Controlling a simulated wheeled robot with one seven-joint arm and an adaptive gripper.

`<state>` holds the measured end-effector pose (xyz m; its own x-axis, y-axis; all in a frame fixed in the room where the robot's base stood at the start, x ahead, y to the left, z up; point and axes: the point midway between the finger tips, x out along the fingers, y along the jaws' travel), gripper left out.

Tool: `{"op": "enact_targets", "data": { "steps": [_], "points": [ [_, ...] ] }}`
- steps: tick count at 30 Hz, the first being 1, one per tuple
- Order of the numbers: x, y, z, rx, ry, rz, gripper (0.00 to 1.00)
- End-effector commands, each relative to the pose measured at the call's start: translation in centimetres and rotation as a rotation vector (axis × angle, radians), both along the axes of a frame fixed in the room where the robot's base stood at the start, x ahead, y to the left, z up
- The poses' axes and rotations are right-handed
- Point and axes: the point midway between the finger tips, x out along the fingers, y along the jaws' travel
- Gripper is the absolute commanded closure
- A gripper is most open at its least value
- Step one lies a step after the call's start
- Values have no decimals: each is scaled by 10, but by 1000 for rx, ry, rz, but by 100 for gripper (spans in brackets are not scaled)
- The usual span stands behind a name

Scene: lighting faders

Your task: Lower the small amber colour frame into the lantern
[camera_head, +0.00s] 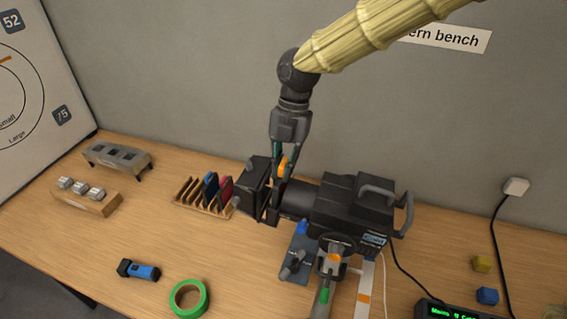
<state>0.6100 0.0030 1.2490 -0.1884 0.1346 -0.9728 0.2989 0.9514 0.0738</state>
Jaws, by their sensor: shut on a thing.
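The amber colour frame (282,168) is held in my gripper (281,180), whose fingers are shut on it. Only a narrow amber part shows between the fingers. The black lantern (350,208) lies on the bench with its lens end and open shutter flaps (258,180) to the left. My gripper points down over the front of the lantern, close to the flaps. I cannot tell whether the frame's lower edge is inside the lantern's slot, since fingers and flaps hide it.
A wooden rack (192,205) with blue and red frames stands left of the lantern. A green tape roll (189,299) and a blue torch (139,271) lie in front. Blue and yellow cubes (482,263) lie right.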

Motion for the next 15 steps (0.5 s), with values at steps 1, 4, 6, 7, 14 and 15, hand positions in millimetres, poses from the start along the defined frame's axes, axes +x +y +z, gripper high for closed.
{"op": "enact_targets", "data": {
  "steps": [1, 4, 6, 7, 14, 15],
  "points": [
    [0, 0, -2, 0, 0, 0, 100],
    [0, 0, -5, 0, 0, 0, 100],
    [0, 0, -7, 1, 0, 0, 100],
    [0, 1, -8, 1, 0, 0, 100],
    [0, 1, -15, 2, -1, 0, 100],
    [0, 1, -16, 3, -1, -1, 100]
  ]
}}
